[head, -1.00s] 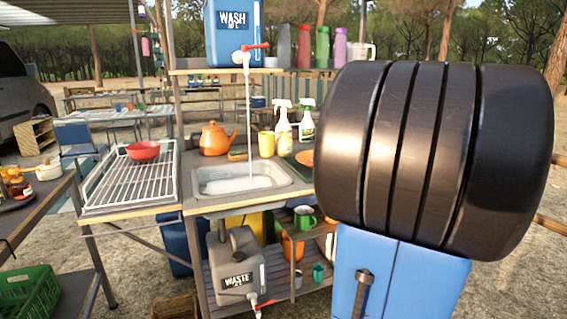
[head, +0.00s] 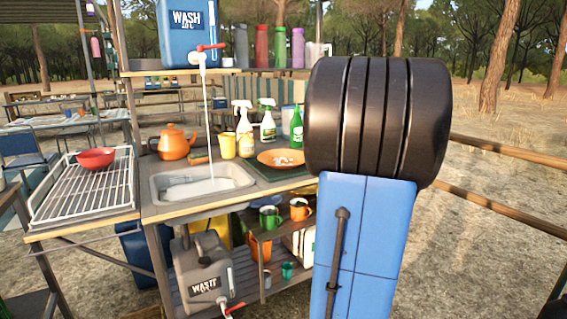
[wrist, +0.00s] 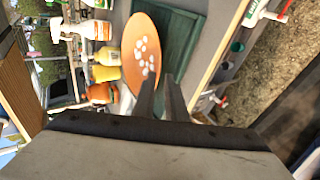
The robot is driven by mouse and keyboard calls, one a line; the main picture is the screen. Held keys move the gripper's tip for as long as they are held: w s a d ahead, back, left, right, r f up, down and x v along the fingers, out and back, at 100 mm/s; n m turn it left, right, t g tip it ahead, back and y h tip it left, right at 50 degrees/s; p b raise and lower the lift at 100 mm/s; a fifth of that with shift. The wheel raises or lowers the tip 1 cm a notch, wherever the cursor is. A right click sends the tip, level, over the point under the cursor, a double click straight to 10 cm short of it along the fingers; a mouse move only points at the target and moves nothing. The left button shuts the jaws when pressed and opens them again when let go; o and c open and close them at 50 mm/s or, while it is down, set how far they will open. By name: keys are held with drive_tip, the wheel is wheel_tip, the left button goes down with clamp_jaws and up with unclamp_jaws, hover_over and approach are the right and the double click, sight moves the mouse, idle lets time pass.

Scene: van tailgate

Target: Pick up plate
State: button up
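The plate (head: 265,159) is orange with white bits on its middle. In the wrist view the plate (wrist: 131,36) lies ahead of my gripper (wrist: 160,82). My gripper is hidden in the head view.
The sink (head: 200,185) has a running tap above it. A yellow cup (head: 228,146), spray bottles (head: 244,130) and a green bottle (head: 296,128) stand behind the plate. An orange kettle (head: 174,142) is at the back left. A red bowl (head: 96,159) sits on the rack (head: 75,190).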

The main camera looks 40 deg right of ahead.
drive_tip(key=shift+x, duration=3.25)
drive_tip(key=shift+a+r, duration=0.1)
clamp_jaws()
